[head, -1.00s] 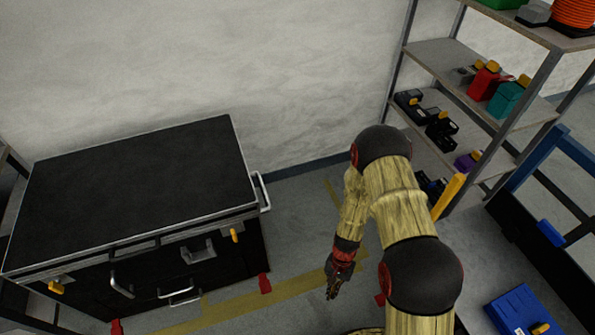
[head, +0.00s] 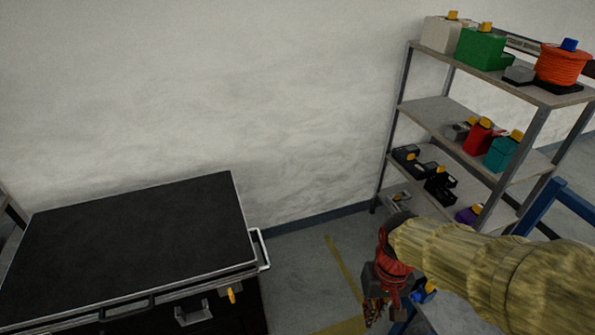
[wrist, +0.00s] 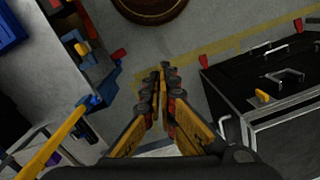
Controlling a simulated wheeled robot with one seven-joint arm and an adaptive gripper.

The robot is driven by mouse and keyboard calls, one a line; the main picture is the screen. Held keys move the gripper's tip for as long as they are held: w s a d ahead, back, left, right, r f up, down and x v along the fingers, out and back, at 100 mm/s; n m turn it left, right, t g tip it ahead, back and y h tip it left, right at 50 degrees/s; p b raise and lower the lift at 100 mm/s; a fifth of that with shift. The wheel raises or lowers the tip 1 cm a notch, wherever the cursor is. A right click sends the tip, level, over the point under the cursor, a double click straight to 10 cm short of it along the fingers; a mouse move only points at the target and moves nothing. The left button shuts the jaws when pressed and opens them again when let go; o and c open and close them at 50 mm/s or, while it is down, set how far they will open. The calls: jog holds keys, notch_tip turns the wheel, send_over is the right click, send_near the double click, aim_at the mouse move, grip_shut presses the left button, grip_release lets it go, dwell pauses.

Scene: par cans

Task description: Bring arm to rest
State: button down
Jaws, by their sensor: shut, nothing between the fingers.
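My gripper (head: 383,302) hangs low at the bottom of the head view, right of the black case. It points down and its fingers are shut and empty. In the wrist view the fingers of my gripper (wrist: 160,72) meet at the tips above the grey floor. My arm comes in from the right edge of the head view and looks bent at the wrist. Nothing appears to touch the gripper.
A black case (head: 135,245) with a metal handle (head: 262,250) stands on the left. A shelf rack (head: 440,110) stands at the right with several boxes and an orange cable reel (head: 563,66). Grey floor (head: 300,270) lies between them. A blue frame (head: 535,212) is at the right.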

jog(key=s+d+r+t, duration=0.1)
jog(key=r+t, duration=0.2)
jog(key=r, duration=0.5)
jog(key=s+d+r+t, duration=0.1)
jog(key=s+r+t, duration=0.1)
jog(key=r, duration=0.5)
jog(key=shift+s+r+t, duration=0.25)
jog(key=shift+r+t, duration=0.15)
jog(key=shift+t, duration=0.1)
